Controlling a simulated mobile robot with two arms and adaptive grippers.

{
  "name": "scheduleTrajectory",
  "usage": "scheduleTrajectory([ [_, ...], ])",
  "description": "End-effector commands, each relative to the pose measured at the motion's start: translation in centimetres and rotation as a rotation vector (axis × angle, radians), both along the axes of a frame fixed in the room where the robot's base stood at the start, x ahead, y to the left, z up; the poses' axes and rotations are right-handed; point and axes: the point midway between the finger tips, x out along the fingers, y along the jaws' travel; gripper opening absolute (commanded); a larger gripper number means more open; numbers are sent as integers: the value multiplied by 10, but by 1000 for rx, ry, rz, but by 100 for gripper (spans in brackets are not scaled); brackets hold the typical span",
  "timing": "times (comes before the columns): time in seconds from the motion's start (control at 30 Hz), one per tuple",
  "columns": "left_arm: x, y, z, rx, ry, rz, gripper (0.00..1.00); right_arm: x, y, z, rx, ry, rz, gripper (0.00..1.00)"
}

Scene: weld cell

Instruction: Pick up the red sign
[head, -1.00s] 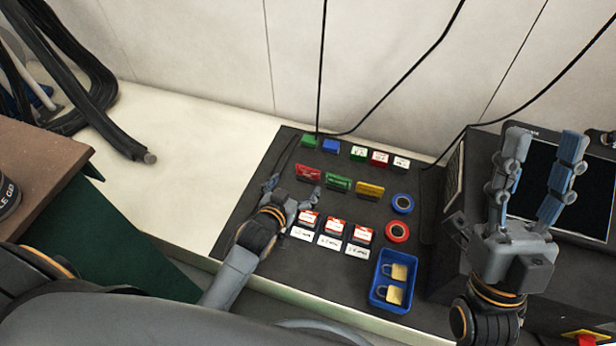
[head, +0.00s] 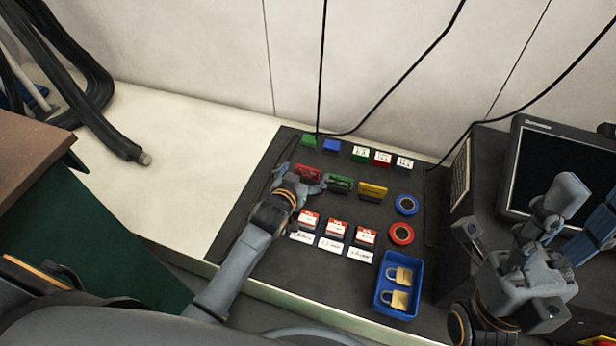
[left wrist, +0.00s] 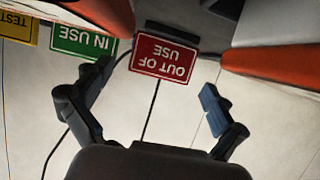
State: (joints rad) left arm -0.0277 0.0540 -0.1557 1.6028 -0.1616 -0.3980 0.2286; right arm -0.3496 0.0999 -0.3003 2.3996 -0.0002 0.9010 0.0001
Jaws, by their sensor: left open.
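The red sign (head: 309,173) stands at the left end of a row on the dark mat, beside a green sign (head: 339,184) and a yellow sign (head: 372,191). In the left wrist view the red sign (left wrist: 166,57) reads "OUT OF USE", upside down. My left gripper (head: 303,180) is open at the red sign, its fingers spread to either side of it. In the left wrist view a gap shows between each finger and the sign. Part of the sign is hidden by the gripper in the head view. My right gripper (head: 582,207) is open and empty at the right, before the monitor.
The green "IN USE" sign (left wrist: 83,42) is close to one left finger in the wrist view. Several red-and-white tags (head: 337,228) stand nearer me. A blue tray (head: 380,305) holds padlocks. Tape rolls (head: 406,205) lie right of the signs. The bench left is clear (head: 190,150).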

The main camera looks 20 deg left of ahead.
Motion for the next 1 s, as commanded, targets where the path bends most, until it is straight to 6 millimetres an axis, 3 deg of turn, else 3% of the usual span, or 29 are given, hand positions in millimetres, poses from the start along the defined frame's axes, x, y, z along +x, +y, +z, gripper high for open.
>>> scheduleTrajectory([
  [0.07, 0, 0, 0, 0, 0, 0, 94, 0, 0, 0, 0, 0, 0, 45],
  [0.33, -1, 0, 0, 0, 1, 0, 39, 0, 0, 0, 0, 1, 0, 45],
  [0.73, -1, 0, 5, 0, 0, 0, 38, 0, 0, 4, 0, 1, 0, 45],
  [1.0, 0, 0, 40, 0, -2, 0, 38, 0, 0, 31, -1, 2, 0, 45],
])
